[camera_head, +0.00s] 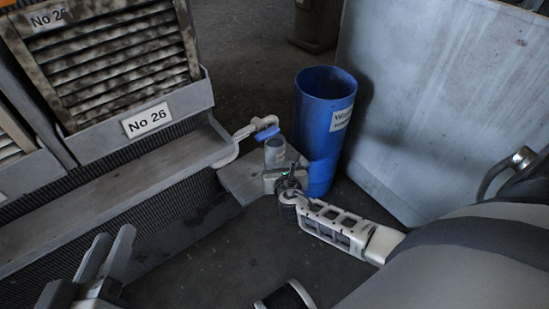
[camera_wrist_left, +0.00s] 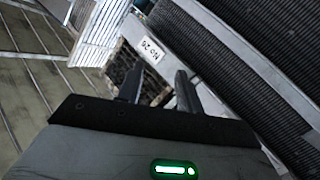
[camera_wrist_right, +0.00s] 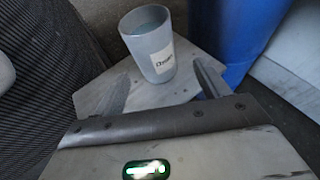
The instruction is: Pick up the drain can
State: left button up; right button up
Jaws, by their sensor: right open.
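The drain can (camera_head: 275,150) is a grey open-topped cup, standing upright on a grey ledge beside the blue barrel. In the right wrist view the can (camera_wrist_right: 150,45) shows a white "Drain" label and bluish contents or inner wall. My right gripper (camera_head: 277,168) is open just in front of the can. In the right wrist view its fingers (camera_wrist_right: 160,74) are spread, with the can's lower part between and just beyond their tips; I cannot tell whether they touch it. My left gripper (camera_head: 106,250) is open and empty at the lower left, away from the can.
A tall blue labelled barrel (camera_head: 325,110) stands close right of the can. The louvred housing marked No 26 (camera_head: 148,120) is at left; a grey metal panel (camera_head: 430,90) is at right.

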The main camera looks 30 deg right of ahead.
aim_at(276, 160)
jog(key=x, duration=0.2)
jog(key=shift+w+f+b, duration=0.2)
jog(key=shift+b, duration=0.2)
jog(key=shift+w+d+f+b, duration=0.1)
jog(key=shift+w+f+b, duration=0.1)
jog(key=shift+w+b, duration=0.15)
jog(key=b+x, duration=0.1)
jog(key=x, duration=0.1)
jog(key=b+x, duration=0.1)
jog(key=x, duration=0.1)
jog(key=shift+a+b, duration=0.25)
jog(key=shift+b, duration=0.1)
jog(key=shift+w+d, duration=0.1)
jog(key=shift+w, duration=0.15)
pick_arm(q)
notch_tip(276, 160, up, 6)
jog(key=w+m+t+h, duration=0.2)
jog(key=m+t, duration=0.1)
jog(key=t, duration=0.1)
jog(key=shift+w+a+r+m, duration=0.2)
jog(key=shift+w+a+m, duration=0.05)
jog(key=shift+a+m, duration=0.1)
pick_arm(e)
jog(key=c, duration=1.1)
